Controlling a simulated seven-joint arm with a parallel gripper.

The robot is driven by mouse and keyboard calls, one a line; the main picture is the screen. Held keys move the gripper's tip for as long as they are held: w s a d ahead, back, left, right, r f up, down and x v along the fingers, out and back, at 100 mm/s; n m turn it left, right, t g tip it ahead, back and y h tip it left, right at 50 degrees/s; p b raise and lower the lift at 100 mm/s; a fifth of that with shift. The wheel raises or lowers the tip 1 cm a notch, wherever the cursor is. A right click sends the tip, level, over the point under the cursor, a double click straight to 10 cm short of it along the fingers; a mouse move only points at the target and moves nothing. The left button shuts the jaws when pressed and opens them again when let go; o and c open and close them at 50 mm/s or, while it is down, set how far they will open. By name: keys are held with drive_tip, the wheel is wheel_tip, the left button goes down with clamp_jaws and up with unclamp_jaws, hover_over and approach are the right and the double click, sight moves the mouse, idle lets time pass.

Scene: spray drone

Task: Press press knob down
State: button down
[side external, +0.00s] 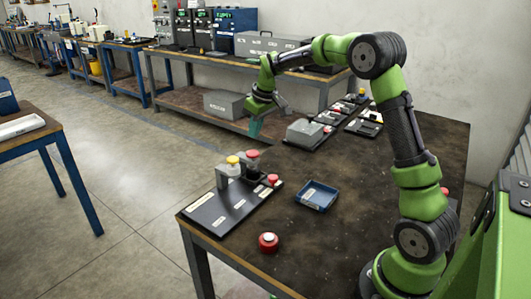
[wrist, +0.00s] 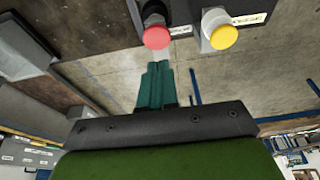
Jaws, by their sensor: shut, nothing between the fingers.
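Labels are too small to read, so I cannot tell which is the press knob. My gripper (side external: 255,133) is above and beyond the panel, apart from the knobs. In the wrist view, its teal fingers (wrist: 157,66) are shut and empty, pointing toward a red knob (wrist: 156,36), with a yellow knob (wrist: 222,35) to its right.
A blue tray (side external: 317,195) and a round red button (side external: 268,242) sit on the dark table (side external: 330,240). A grey box-shaped device (side external: 305,132) and further black panels (side external: 364,128) stand toward the back. Open floor lies left of the table.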

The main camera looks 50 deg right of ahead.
sight(253, 153)
drive_tip(key=x, duration=0.3)
drive_tip(key=s+x, duration=0.1)
drive_tip(key=x, duration=0.1)
drive_tip(key=shift+f, duration=0.4)
drive_tip(key=shift+f, duration=1.05)
wheel_tip(253, 153, up, 6)
drive_tip(key=shift+f, duration=0.1)
drive_tip(key=v, duration=0.9)
